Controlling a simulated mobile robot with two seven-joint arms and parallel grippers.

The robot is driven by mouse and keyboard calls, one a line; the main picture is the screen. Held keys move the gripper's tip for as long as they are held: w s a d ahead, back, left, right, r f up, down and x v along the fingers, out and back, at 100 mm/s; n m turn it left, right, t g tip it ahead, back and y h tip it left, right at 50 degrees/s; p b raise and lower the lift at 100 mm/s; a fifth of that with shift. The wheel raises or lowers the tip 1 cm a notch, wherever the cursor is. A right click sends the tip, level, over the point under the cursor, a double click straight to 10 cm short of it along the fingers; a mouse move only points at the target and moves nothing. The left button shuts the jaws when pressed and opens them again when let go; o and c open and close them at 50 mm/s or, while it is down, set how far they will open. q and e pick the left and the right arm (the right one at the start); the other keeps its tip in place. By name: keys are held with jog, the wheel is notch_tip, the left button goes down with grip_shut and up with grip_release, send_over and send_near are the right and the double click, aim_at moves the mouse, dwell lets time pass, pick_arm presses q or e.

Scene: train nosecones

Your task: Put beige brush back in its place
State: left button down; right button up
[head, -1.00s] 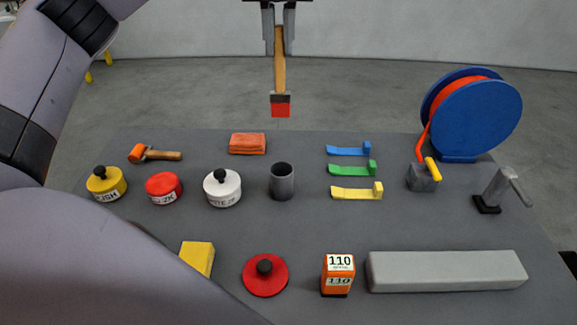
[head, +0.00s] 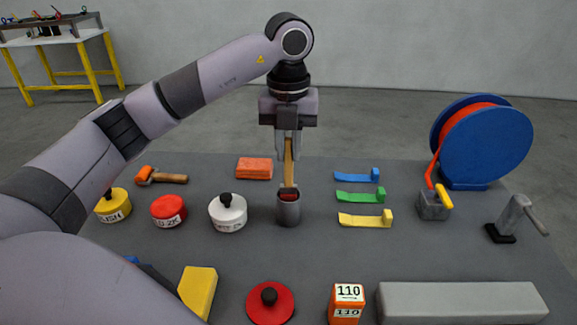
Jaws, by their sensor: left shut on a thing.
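The beige brush (head: 289,172) hangs upright, handle up, in my left gripper (head: 288,156). The gripper is shut on the upper part of its handle. The brush's red lower end is at the mouth of the dark grey cup (head: 288,211), and appears to be just entering it; how deep it sits is hard to tell. The cup stands upright on the grey table. My right gripper is not in view.
A white-lidded tin (head: 228,214) stands left of the cup, with a red tin (head: 168,211) beyond it. An orange sponge (head: 254,168) lies behind. Blue, green and yellow (head: 365,219) clips lie to the right. A blue reel (head: 486,142) stands at the back right.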

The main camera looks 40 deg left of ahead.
aim_at(289, 185)
pick_arm(q)
jog(key=shift+f, duration=2.3)
jog(key=c, duration=1.1)
grip_release()
jog(key=shift+o, duration=0.2)
notch_tip(289, 185, up, 12)
jog(key=shift+s+d+r+p, duration=0.1)
jog(key=shift+r+p, duration=0.05)
jog(key=shift+p, duration=0.25)
